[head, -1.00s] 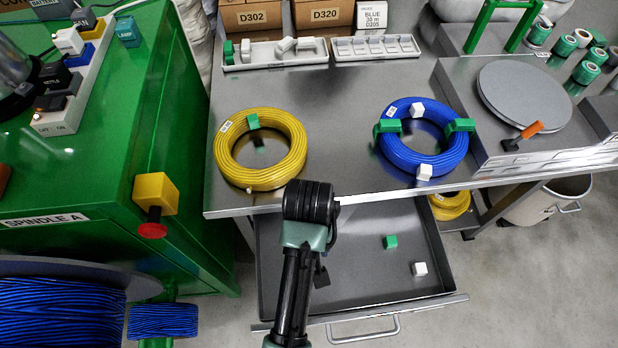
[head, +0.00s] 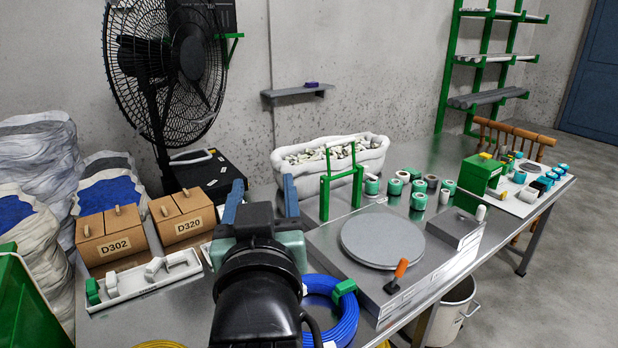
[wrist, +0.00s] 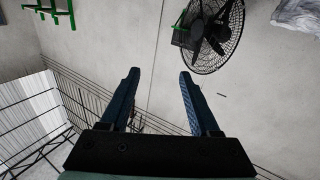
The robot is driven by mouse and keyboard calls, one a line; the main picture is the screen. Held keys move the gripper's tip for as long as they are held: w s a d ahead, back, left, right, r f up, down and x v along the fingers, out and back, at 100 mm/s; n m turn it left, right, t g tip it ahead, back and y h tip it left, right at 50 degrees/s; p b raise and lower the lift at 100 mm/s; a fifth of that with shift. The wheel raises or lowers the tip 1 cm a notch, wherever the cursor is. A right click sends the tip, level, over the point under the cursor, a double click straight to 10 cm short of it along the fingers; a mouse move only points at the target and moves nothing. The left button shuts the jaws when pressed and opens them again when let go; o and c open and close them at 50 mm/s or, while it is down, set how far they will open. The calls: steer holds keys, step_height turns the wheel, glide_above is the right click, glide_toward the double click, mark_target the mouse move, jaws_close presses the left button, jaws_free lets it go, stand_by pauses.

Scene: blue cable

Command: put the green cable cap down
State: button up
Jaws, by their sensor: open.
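My gripper (head: 262,192) is raised above the table in the head view, with its two blue fingers pointing up and apart. In the wrist view my gripper (wrist: 159,76) is open, and nothing shows between its fingers. A green cap (head: 343,288) sits on the blue cable coil (head: 348,327), which is partly hidden behind my arm. Another green cap (head: 92,291) is at the left end of the white parts tray (head: 140,292). I cannot tell which green cap the task means. A yellow coil shows only as a sliver at the bottom edge.
Cardboard boxes D302 (head: 110,240) and D320 (head: 182,218) stand behind the tray. A grey turntable (head: 383,240) with an orange-handled lever (head: 401,268) is right of my arm. A green frame (head: 325,200), several green rolls and a white bin (head: 345,150) stand farther back.

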steer(key=s+d+r+t, duration=0.1)
steer(key=s+r+t, duration=0.2)
steer(key=r, duration=0.4)
steer(key=s+d+r+m+t+h, duration=0.1)
steer(key=s+d+r+t, duration=0.1)
steer(key=s+r, duration=0.4)
steer(key=s+d+r+m+t+h, duration=0.1)
steer(key=s+r+t, duration=0.3)
steer(key=r, duration=0.5)
steer(key=shift+s+d+r, duration=0.15)
steer(key=shift+s+d, duration=0.15)
steer(key=shift+d, duration=0.45)
